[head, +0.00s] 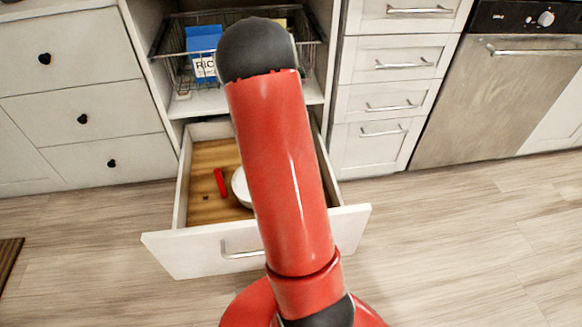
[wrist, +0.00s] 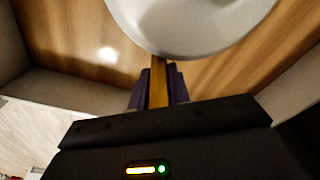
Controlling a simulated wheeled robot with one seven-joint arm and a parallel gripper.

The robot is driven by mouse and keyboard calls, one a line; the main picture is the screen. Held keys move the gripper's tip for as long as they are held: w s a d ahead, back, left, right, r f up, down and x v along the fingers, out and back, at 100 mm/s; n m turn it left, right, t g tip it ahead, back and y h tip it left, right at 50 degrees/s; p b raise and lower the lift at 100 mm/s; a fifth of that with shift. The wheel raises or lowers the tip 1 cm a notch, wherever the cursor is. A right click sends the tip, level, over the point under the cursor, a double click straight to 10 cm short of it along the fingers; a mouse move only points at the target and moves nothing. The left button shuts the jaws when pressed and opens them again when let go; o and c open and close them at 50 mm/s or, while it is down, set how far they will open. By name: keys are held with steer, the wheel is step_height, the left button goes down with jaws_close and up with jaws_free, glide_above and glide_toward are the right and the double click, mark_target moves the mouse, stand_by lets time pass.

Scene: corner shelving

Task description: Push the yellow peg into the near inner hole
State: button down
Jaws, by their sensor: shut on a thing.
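The yellow peg (wrist: 157,82) is upright in the wrist picture, between the dark purple fingers of my gripper (wrist: 158,90), which is shut on it. Its far end is close to the rim of a white round dish (wrist: 190,25), and I cannot tell whether they touch. The gripper is over the wooden floor of the open drawer (head: 205,165). In the head view my red arm hides the gripper and the peg. A small dark spot (head: 206,198) on the drawer floor may be a hole; the near inner hole cannot be made out for certain.
A red stick-like thing (head: 220,181) lies in the drawer, left of the white dish (head: 241,187). The drawer front (head: 190,255) and side walls bound the space. Above is a wire basket (head: 170,60) with a blue rice box (head: 203,50). Floor is clear right of the drawer.

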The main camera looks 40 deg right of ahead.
steer(key=shift+f+b, duration=0.65)
steer(key=shift+f, duration=0.3)
steer(key=c, duration=1.2)
jaws_free()
steer(key=shift+r, duration=0.1)
steer(key=shift+c, duration=0.2)
steer(key=shift+r, duration=0.1)
steer(key=r, duration=0.5)
steer(key=r+p, duration=0.1)
steer(key=r, duration=0.1)
steer(key=shift+a+r, duration=0.3)
